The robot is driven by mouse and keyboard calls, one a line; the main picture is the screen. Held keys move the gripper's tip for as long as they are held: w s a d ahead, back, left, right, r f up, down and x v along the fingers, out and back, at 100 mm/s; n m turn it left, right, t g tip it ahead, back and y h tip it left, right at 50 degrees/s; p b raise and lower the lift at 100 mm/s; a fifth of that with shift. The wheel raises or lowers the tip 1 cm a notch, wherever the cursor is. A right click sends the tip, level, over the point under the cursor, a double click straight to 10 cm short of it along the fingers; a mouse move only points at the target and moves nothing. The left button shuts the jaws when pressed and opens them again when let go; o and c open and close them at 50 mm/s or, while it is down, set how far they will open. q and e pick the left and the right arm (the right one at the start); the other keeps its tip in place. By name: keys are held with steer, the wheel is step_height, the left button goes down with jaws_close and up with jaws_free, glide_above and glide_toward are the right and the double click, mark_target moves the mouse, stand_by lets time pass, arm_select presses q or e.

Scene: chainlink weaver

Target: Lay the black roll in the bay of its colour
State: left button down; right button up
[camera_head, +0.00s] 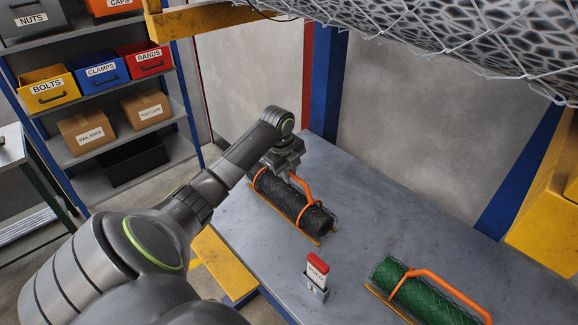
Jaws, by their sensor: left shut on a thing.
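The black roll (316,218) has an orange handle (305,190) and lies on the grey table, along a yellow rail. My left gripper (286,170) is at its far end, shut on the roll or its handle; my arm and hand hide the fingertips and the exact grip. Whether the roll is clear of the table cannot be told. A green roll (428,298) with an orange handle lies at the lower right beside another yellow rail. My right gripper is not in view. I cannot make out which bay is black.
The grey table (250,225) is bare between the rolls, except for a red-topped labelled item (317,268) in a small holder. Wire mesh (480,40) hangs overhead. Shelves with labelled bins (100,75) stand at left. A yellow block (545,215) is at right.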

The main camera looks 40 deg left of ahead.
arm_select(q)
steer(key=shift+f, duration=0.35)
stand_by(0.5)
steer(key=c, duration=1.4)
jaws_free()
steer(key=shift+o, duration=0.2)
steer(key=shift+s+f, duration=0.1)
steer(key=s+r+b, duration=0.2)
steer(key=s+r, duration=0.1)
steer(key=r, duration=1.4)
steer(key=shift+s+r, duration=0.15)
